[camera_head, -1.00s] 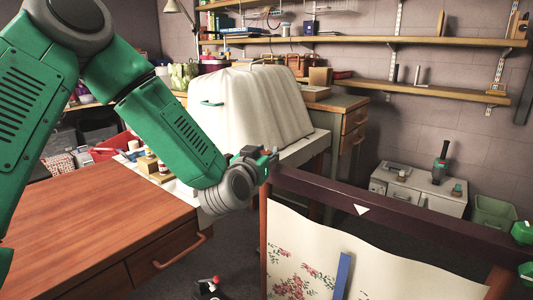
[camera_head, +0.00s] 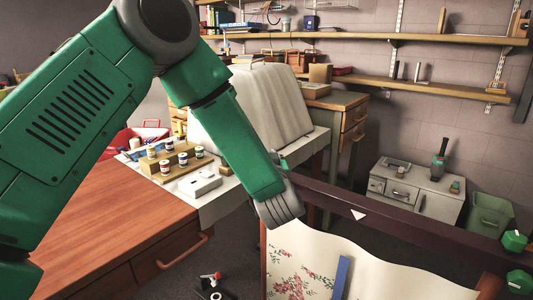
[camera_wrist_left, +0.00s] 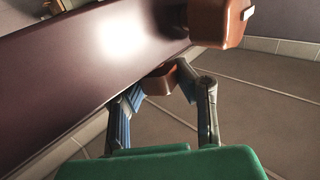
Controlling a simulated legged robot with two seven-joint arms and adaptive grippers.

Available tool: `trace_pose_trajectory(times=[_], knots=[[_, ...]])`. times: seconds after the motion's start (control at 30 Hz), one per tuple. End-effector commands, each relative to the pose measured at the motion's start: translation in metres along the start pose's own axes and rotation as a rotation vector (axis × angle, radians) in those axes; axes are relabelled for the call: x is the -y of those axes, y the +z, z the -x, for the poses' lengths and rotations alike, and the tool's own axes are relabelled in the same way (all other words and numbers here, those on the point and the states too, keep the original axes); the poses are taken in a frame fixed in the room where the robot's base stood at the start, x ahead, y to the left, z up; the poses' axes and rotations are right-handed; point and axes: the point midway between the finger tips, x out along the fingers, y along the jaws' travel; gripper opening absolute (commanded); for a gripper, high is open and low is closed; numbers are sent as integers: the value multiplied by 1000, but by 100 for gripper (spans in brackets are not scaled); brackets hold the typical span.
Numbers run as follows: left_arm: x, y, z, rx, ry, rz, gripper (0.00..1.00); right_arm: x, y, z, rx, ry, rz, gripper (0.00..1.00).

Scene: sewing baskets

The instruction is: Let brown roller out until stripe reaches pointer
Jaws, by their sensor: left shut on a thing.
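A dark brown bar (camera_head: 400,228) crosses the right side of the head view and carries a white triangular pointer (camera_head: 358,215). Below it hangs cream flowered cloth (camera_head: 300,262) with a blue stripe (camera_head: 341,277); the stripe's top lies below and left of the pointer, apart from it. My left gripper (camera_wrist_left: 160,92) is at the bar's left end, shut on an orange-brown knob (camera_wrist_left: 158,82) beside the dark bar in the wrist view. In the head view my wrist hides its fingers. I cannot tell which bar is the roller. My right gripper is not in view.
Green knobs (camera_head: 514,240) sit at the bar's right end. A wooden desk (camera_head: 110,215) stands at left, with small jars (camera_head: 165,167) behind it. A cream covered form (camera_head: 265,105) stands behind my arm. A red-topped object (camera_head: 214,276) is on the floor.

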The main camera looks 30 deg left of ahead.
Motion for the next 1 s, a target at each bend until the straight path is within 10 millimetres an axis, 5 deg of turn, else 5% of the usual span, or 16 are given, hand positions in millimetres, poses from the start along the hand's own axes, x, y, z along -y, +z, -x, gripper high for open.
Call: trace_pose_trajectory(times=[0.57,0.6,0.67,1.0], knots=[[0,1,0,2,-47,-1,0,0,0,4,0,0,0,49],[0,1,0,2,-47,-1,27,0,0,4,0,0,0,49],[0,1,0,2,-47,-1,48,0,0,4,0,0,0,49],[0,0,1,1,-47,0,49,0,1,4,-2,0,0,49]])
